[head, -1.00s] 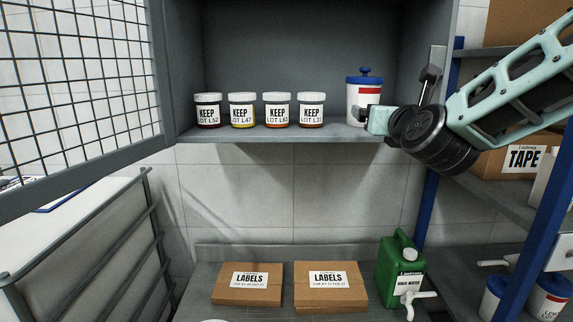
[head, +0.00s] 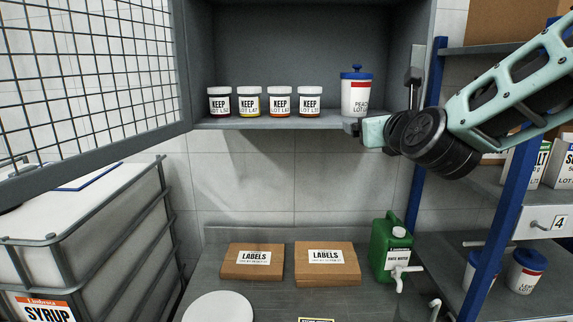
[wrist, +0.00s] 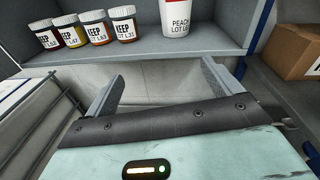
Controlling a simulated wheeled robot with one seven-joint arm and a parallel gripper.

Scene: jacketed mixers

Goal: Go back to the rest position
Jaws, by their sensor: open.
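My gripper (wrist: 161,90) is open and empty in the wrist view, its two fingers apart below and in front of the cabinet shelf. In the head view my gripper (head: 352,127) is at the shelf's right front edge. A white canister (head: 356,98) with a blue lid and red band stands upright on the shelf, just behind the gripper and apart from it in the wrist view (wrist: 178,14). Its label reads PEACH, partly hidden in the head view. Several KEEP jars (head: 279,101) with white lids stand in a row to its left.
The mesh cabinet door (head: 90,80) stands open at the left. Below the shelf (head: 240,123), a counter holds two LABELS boxes (head: 253,261) and a green jerrycan (head: 390,245). A blue-posted rack (head: 497,200) stands close on the right. A caged SYRUP tank (head: 90,230) is at the lower left.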

